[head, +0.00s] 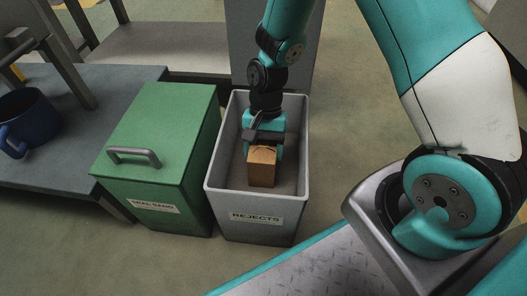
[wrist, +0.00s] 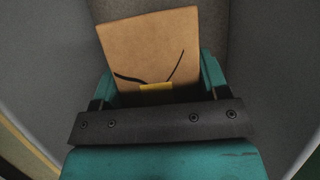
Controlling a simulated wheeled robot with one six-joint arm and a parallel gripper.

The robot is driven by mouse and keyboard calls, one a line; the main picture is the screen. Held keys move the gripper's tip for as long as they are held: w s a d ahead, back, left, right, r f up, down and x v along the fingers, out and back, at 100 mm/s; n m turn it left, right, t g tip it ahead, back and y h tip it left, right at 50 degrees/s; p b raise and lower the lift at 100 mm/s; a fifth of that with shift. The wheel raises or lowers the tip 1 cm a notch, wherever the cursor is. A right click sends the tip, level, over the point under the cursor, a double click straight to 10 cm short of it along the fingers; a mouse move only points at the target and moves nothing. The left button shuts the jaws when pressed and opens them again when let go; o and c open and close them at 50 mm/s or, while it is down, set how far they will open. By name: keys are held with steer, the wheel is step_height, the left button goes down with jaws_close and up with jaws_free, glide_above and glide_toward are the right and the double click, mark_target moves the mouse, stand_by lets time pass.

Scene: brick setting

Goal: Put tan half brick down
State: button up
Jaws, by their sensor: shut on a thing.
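The tan half brick (head: 262,168) is in my gripper (head: 263,150), inside the open grey bin labelled REJECTS (head: 257,217). In the wrist view the brick (wrist: 152,48) sits tilted between the teal fingers of my gripper (wrist: 156,90), with dark curved marks on its face. The gripper is shut on it. The bin's grey walls (wrist: 50,50) rise on both sides in the wrist view. I cannot tell whether the brick touches the bin floor.
A green lidded box (head: 165,125) with a handle stands close to the left of the bin. A blue mug (head: 22,115) sits on a grey table (head: 75,150) further left. Bare floor (head: 350,120) lies right of the bin.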

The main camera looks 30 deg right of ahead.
steer(key=o, duration=1.3)
steer(key=p+v, duration=0.5)
steer(key=v, duration=0.3)
steer(key=shift+s+a, duration=0.15)
steer(key=s+a+r+n+t, duration=0.1)
steer(key=s+a+r+n, duration=0.2)
steer(key=r, duration=0.5)
steer(key=s+a+r+n+t, duration=0.15)
steer(key=r+n, duration=0.25)
steer(key=r, duration=0.4)
steer(key=s+a+r+n+t+y, duration=0.1)
steer(key=s+r+n, duration=0.6)
steer(key=s, duration=0.4)
steer(key=shift+a+r+y, duration=0.25)
steer(key=shift+r+y, duration=0.05)
steer(key=shift+r, duration=0.15)
